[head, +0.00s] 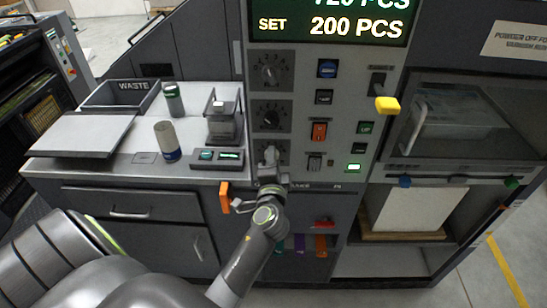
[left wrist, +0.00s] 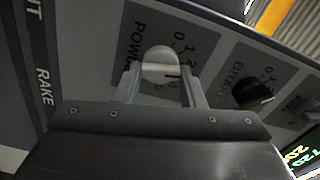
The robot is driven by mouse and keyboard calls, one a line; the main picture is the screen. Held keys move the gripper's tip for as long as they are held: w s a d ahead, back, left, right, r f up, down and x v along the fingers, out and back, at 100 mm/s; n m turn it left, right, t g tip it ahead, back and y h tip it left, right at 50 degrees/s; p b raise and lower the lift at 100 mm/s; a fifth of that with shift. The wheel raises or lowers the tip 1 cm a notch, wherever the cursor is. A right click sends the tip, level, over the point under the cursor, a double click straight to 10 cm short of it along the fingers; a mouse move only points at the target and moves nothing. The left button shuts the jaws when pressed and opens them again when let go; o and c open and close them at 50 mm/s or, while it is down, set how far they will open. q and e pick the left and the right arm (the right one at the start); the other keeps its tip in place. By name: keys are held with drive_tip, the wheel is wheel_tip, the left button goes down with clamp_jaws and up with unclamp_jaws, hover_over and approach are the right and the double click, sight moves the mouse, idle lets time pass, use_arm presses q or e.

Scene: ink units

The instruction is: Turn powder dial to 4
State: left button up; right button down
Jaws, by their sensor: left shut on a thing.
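The powder dial (left wrist: 160,68) sits on a dark scale plate marked "POWD..." in the left wrist view. My left gripper (left wrist: 165,80) is shut on its knob, one finger on each side. In the head view my left gripper (head: 270,158) reaches the lowest of three dials on the grey control panel (head: 340,110) and mostly covers it. The scale shows 0 and a few more numbers, but the fingers hide part of it, and I cannot tell which number the knob points to. My right gripper is not in view.
The brake dial (left wrist: 255,92) is close beside the held one; in the head view the middle dial (head: 270,118) is just above my gripper. Coloured switches (head: 319,131) are to the right. A counter (head: 190,120) with a waste bin (head: 108,100) and cylinders stands left. An orange handle (head: 224,197) hangs near my wrist.

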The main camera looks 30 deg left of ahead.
use_arm(q)
drive_tip(key=m+p, duration=0.4)
drive_tip(key=m, duration=0.7)
drive_tip(key=shift+a+f, duration=0.1)
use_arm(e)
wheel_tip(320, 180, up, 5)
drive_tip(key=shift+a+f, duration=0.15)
use_arm(q)
drive_tip(key=shift+m, duration=0.4)
drive_tip(key=o, duration=1)
drive_tip(key=shift+f, duration=0.1)
